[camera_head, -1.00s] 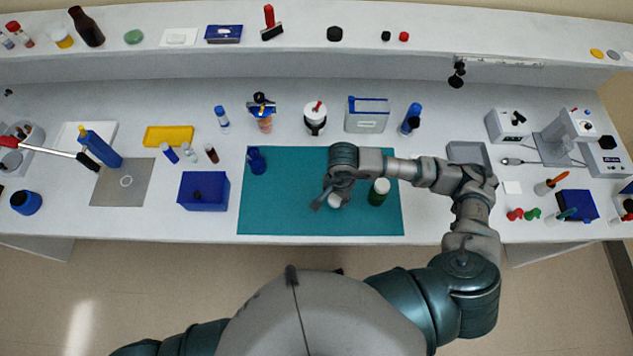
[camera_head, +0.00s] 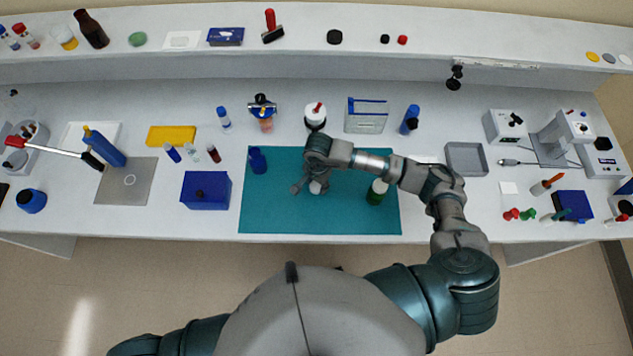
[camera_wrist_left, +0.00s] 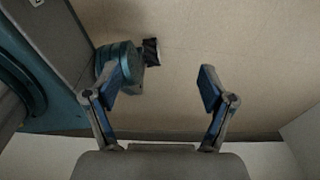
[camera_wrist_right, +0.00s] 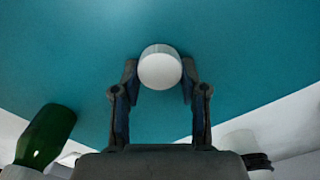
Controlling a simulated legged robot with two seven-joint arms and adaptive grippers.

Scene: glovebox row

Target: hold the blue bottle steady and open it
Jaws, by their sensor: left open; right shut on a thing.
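A small blue bottle (camera_head: 257,160) stands near the back left corner of the teal mat (camera_head: 270,212). Whether its cap is on is too small to tell. My right gripper (camera_head: 310,189) is over the middle of the mat, to the right of the blue bottle and apart from it. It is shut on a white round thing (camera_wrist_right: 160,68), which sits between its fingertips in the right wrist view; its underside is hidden. My left gripper (camera_wrist_left: 168,90) is open and empty in the left wrist view, with floor beyond it. It is outside the head view.
A green bottle with a pale top (camera_head: 377,192) stands on the mat to the right of my right gripper. A blue box (camera_head: 206,191) stands left of the mat. A white jar (camera_head: 315,115) and a clear container (camera_head: 366,116) stand behind. The mat's front left is clear.

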